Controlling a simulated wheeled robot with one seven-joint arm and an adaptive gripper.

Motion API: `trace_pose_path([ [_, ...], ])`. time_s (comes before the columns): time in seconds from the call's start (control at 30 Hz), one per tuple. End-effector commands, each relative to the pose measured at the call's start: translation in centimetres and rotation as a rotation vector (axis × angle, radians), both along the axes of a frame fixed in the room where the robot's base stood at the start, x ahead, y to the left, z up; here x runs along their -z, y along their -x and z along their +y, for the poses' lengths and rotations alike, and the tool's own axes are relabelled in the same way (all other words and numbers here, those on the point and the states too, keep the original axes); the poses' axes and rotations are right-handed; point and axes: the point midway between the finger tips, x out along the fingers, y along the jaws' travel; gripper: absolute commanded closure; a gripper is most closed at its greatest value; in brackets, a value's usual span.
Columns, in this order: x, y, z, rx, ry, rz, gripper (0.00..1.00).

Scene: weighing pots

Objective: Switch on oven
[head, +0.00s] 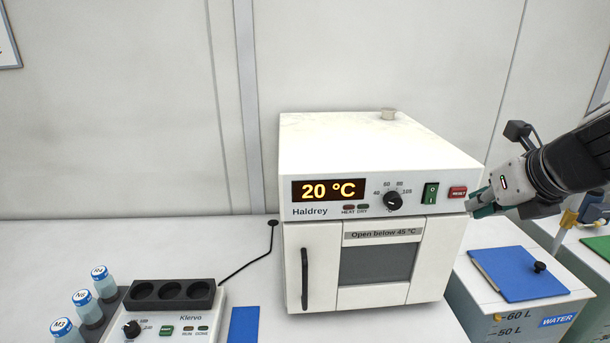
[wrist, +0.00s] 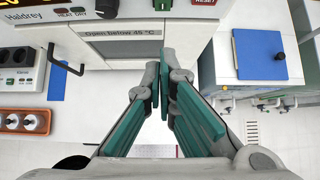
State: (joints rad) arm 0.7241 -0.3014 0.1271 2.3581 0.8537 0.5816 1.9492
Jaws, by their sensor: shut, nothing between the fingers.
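The white Haldrey oven (head: 350,150) stands on the bench, its door (head: 295,265) closed and its display (head: 328,190) reading 20 °C. Its front panel has a black dial (head: 393,201), a green rocker switch (head: 430,193) and a red reset button (head: 457,192). The heat and dry lamps (head: 355,208) look dark. My gripper (head: 480,205) is at the oven's right front corner, just right of and below the red button, and looks empty. In the wrist view its green-padded fingers (wrist: 166,78) are together below the panel; the lower edge of the green switch (wrist: 162,5) shows at the top.
A water tank (head: 500,300) with a blue lid (head: 520,272) stands right of the oven. On the left are a Klervo device (head: 180,318), a black block (head: 170,296) and several blue-capped vials (head: 82,297). A black cable (head: 250,262) runs over the bench.

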Motion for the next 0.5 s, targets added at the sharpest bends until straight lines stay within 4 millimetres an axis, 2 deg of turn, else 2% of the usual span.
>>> trace_pose_path([
  [0.3, 0.2, -0.2, 0.1, -0.004, 0.001, 0.001, 1.00],
  [0.5, 2.1, -1.8, 0.1, -0.006, 0.000, 0.004, 1.00],
])
